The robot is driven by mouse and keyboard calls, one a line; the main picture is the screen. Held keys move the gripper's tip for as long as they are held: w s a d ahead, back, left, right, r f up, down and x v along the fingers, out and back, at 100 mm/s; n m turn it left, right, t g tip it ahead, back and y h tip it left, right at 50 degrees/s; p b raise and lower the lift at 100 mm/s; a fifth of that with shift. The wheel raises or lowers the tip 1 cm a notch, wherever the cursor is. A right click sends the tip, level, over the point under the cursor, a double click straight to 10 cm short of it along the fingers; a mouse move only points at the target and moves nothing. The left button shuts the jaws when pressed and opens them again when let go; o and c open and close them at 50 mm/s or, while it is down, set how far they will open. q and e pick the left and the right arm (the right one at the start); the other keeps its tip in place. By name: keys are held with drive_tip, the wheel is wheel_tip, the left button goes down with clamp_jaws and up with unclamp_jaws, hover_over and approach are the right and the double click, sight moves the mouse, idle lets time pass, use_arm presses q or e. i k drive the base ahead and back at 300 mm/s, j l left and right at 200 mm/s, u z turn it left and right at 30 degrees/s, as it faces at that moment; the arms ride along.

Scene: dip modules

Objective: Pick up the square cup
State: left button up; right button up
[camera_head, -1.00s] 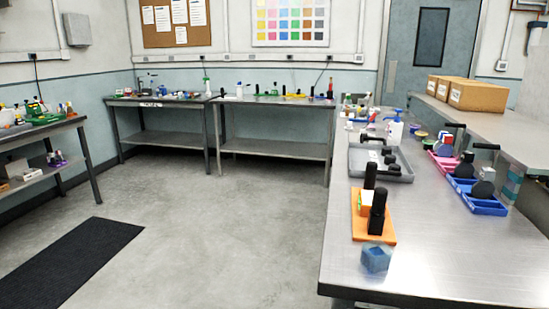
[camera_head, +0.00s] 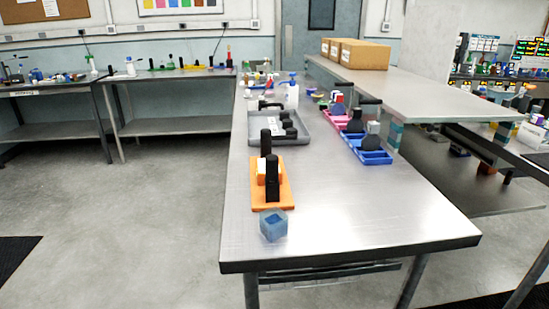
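A small blue, square-sided cup (camera_head: 273,225) stands near the front left corner of the long steel table (camera_head: 400,215) in the head view. It looks upright, with a darker opening on top. It is just in front of an orange board (camera_head: 255,193) that carries two black upright pieces and a pale block. Neither of my grippers shows in this view, so nothing is seen touching the cup.
A grey tray (camera_head: 245,139) with dark parts lies behind the orange board. Blue trays (camera_head: 376,157) and a pink tray (camera_head: 341,123) line the right side. The table's front right is bare. Boxes (camera_head: 362,56) sit on a raised shelf. Open floor lies left.

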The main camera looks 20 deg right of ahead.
sight(273, 222)
drive_tip(key=i+l, duration=0.15)
drive_tip(key=l, duration=0.15)
drive_tip(key=i+l, duration=0.15)
drive_tip(key=l, duration=0.15)
drive_tip(key=i+l, duration=0.15)
drive_tip(key=l, duration=0.2)
drive_tip(key=i+l, duration=0.15)
drive_tip(key=l, duration=0.15)
